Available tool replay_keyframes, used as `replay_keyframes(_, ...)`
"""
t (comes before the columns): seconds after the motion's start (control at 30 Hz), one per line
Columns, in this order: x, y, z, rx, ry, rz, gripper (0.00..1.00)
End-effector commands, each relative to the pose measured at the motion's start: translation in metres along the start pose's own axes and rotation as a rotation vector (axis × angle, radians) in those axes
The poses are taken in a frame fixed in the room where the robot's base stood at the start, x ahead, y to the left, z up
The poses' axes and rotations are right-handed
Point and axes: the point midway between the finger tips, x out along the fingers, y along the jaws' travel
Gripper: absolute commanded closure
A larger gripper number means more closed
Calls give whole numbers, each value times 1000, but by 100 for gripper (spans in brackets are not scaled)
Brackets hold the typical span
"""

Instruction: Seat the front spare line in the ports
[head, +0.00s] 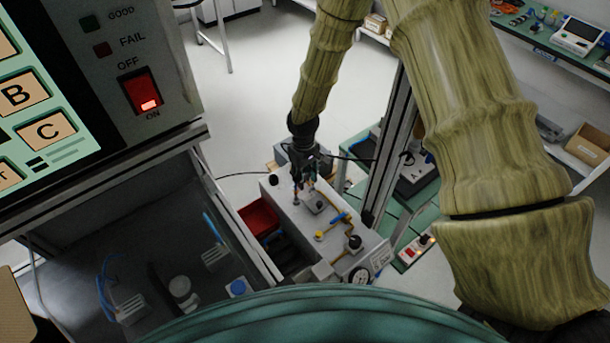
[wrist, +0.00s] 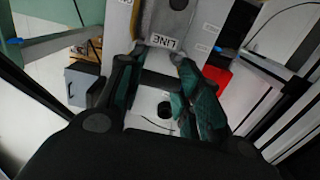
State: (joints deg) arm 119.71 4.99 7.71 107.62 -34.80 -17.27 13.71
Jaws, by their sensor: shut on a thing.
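My gripper (head: 305,182) is low over the far part of a grey box-shaped unit (head: 278,190) in the head view.
The unit's top also bears a blue-handled valve (head: 338,218), a yellow knob (head: 320,236), a black knob (head: 354,243) and a gauge (head: 360,275). A red bin (head: 258,217) is left of it. A metal post (head: 388,150) rises close on the right. A test cabinet (head: 170,60) fills the upper left.

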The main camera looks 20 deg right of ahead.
Motion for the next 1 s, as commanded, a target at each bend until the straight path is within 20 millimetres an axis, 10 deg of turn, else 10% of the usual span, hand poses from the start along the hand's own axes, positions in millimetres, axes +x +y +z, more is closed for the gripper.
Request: replay_keyframes(1.0, 14, 0, 0, 0, 0, 0, 88)
